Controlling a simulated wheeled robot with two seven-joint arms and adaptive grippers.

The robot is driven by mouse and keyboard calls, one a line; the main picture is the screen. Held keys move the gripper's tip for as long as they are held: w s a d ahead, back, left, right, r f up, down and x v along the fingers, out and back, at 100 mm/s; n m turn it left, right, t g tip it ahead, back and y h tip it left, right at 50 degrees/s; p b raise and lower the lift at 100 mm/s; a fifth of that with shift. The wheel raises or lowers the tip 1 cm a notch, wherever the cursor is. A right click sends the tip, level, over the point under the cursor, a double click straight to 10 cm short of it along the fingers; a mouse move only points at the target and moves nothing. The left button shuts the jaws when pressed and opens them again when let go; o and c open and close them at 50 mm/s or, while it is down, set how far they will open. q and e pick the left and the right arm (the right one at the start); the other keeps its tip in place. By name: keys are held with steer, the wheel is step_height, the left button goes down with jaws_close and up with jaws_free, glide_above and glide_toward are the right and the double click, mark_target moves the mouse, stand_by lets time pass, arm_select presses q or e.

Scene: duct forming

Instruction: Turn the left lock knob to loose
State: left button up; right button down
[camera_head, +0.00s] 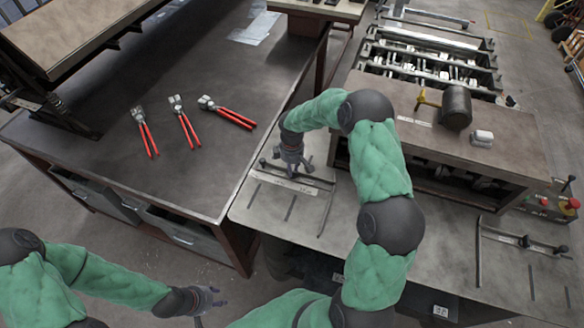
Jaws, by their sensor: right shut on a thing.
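The left guide bar (318,180) lies across the left part of the pale metal machine table. A small dark end knob (262,162) shows at its left end. My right gripper (292,172) reaches down onto this bar and is shut on the left lock knob, which its fingers mostly hide. How far the knob is turned cannot be seen. My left gripper (214,297) is low in the picture, in front of the dark workbench, with its fingers apart and empty.
Several red-handled hand tools (184,128) lie on the dark workbench (90,150). On the right are another guide bar with dark knobs (525,241) and a control box with a red button (573,203).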

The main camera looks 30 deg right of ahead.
stand_by(0.4)
steer(key=c, duration=1.2)
jaws_free()
steer(key=shift+r, duration=0.1)
step_height(320, 180, up, 12)
steer(key=shift+f, duration=0.1)
